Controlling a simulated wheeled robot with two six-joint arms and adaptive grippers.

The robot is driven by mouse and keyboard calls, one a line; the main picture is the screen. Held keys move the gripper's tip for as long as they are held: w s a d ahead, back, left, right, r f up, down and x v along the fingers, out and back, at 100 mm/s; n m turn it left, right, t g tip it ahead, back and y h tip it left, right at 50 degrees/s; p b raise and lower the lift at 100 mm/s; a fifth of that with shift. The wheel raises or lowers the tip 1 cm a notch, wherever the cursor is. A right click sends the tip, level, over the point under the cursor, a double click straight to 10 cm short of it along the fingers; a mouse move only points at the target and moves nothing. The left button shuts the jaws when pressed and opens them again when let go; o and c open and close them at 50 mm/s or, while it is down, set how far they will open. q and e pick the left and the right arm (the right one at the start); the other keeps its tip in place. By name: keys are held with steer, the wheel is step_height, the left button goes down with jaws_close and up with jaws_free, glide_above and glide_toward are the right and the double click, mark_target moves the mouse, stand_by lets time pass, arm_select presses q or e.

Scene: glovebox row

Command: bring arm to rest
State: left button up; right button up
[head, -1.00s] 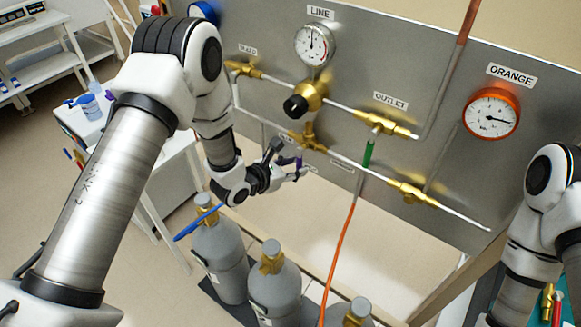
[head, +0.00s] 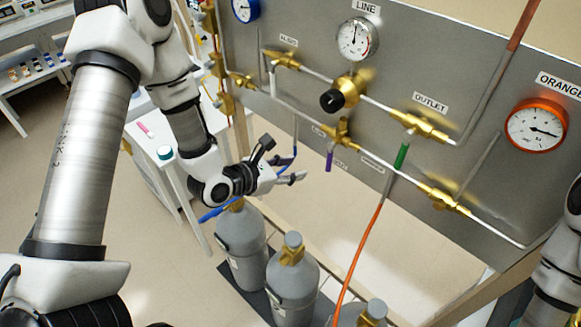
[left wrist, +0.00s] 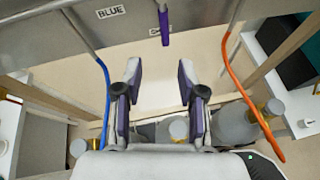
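My left arm comes in from the left in the head view. Its gripper (head: 291,169) hangs in front of the steel panel, left of the purple valve handle (head: 329,161) and apart from it. In the left wrist view the two purple-padded fingers of the gripper (left wrist: 160,72) stand wide apart with nothing between them. The purple handle (left wrist: 165,28) shows beyond the fingertips there. Part of my right arm (head: 560,270) shows at the right edge of the head view; its gripper is out of sight.
Grey gas cylinders (head: 293,282) stand below my left gripper. A blue hose (left wrist: 104,95) and an orange hose (head: 360,255) hang from the panel (head: 300,22). A green handle (head: 402,155) and brass valves are to the right. A white table (head: 165,150) stands behind my left arm.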

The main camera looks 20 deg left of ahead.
stand_by(0.4)
arm_select(q)
steer(key=s+f+m+g+y+b, duration=0.15)
steer(key=s+f+b, duration=0.3)
steer(key=f, duration=0.55)
steer(key=s+d+f+m+g+b, duration=0.1)
steer(key=s+f+m+g+b, duration=0.25)
steer(key=f, duration=0.65)
steer(key=s+f+m+g+y+b, duration=0.1)
steer(key=s+f+b, duration=0.3)
steer(key=s+f, duration=0.45)
steer(key=s+a+f+m+g+y, duration=0.1)
steer(key=s+f+m+g, duration=0.1)
steer(key=m, duration=0.5)
steer(key=s+a+f+m+g+y+b, duration=0.1)
steer(key=s+f+m+g, duration=0.1)
steer(key=s+m, duration=0.3)
steer(key=s+a+f+m+g+y, duration=0.1)
steer(key=s+a+f+m, duration=0.1)
steer(key=m, duration=0.8)
steer(key=shift+s+f+m+g, duration=0.3)
steer(key=shift+s+g, duration=0.1)
steer(key=shift+s, duration=0.4)
